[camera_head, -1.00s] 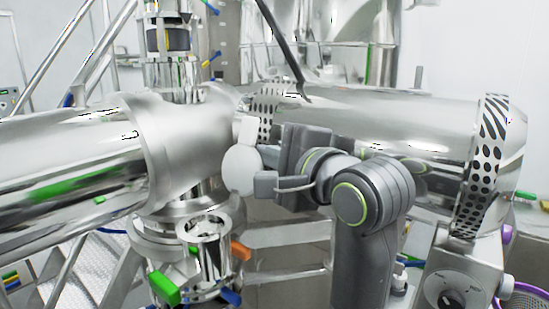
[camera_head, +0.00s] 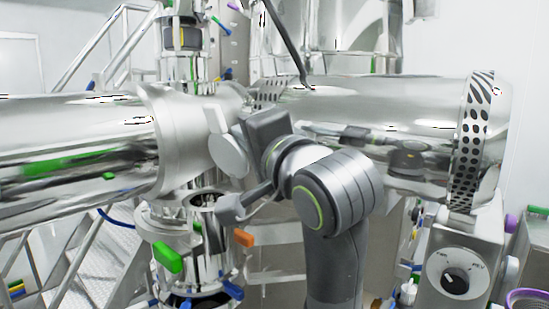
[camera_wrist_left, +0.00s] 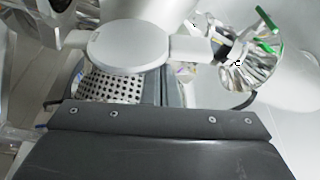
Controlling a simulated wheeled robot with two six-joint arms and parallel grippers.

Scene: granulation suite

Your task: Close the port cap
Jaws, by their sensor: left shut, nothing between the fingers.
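The port cap (camera_head: 228,155) is a pale grey disc with a block on its upper rim, standing tilted beside the pipe body in the head view. In the left wrist view the cap (camera_wrist_left: 128,45) fills the upper middle, with a flat strip at each side. The round port (camera_head: 203,198) sits below and left of it. My left gripper (camera_head: 243,138) is right behind the cap, shut and empty, its fingertips largely hidden by it. The wrist view does not settle whether they touch. My right gripper is not in view.
Large steel pipes run left and right behind my arm. A green handle (camera_head: 167,257), an orange handle (camera_head: 243,238) and a blue handle (camera_head: 232,289) stick out around the port fitting. A control box with a knob (camera_head: 455,281) stands at the lower right.

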